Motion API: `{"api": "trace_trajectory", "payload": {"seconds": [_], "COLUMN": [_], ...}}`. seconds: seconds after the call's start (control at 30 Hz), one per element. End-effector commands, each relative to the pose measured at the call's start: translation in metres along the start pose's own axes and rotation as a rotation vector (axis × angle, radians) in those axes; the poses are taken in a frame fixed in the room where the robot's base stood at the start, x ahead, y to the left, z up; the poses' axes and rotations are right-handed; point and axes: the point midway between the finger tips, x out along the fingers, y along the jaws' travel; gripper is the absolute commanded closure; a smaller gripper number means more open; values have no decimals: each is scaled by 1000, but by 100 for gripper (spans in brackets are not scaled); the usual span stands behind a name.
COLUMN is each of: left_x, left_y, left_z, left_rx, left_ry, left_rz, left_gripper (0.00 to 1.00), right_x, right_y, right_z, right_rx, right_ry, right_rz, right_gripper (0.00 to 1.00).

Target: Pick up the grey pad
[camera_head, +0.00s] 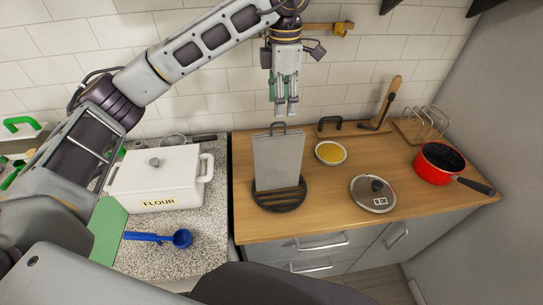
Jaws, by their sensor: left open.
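The grey pad looks to be the flat grey slab (277,160) standing nearly upright on the wooden counter, with a small dark loop at its top edge. Its foot is at a dark round slatted stand (279,196); I cannot tell whether it rests in or behind it. My left gripper (286,108) points down, open and empty, a little above the slab's top in the picture and apart from it. My right gripper is not in view.
On the wooden counter (330,215) are a yellow-filled bowl (330,152), a glass lid (373,194), a red pot (439,163) and a wire rack (427,122). A white flour box (155,177) and blue scoop (160,238) lie left. The tiled wall (225,85) stands behind.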

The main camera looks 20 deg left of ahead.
Motion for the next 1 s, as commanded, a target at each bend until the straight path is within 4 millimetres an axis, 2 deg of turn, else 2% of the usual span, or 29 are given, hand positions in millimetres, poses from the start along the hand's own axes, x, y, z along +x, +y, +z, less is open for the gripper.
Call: {"api": "trace_trajectory", "payload": {"seconds": [0.57, 1.0], "left_x": [2, 30], "left_y": [0, -1], "left_z": [0, 0], "left_rx": [1, 2], "left_ry": [0, 0], "left_rz": [-1, -2], "left_gripper": [46, 46], "right_x": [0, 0], "right_y": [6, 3], "right_z": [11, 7], "right_rx": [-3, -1], "right_ry": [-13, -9], "right_rz": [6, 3], "right_gripper": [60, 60]}}
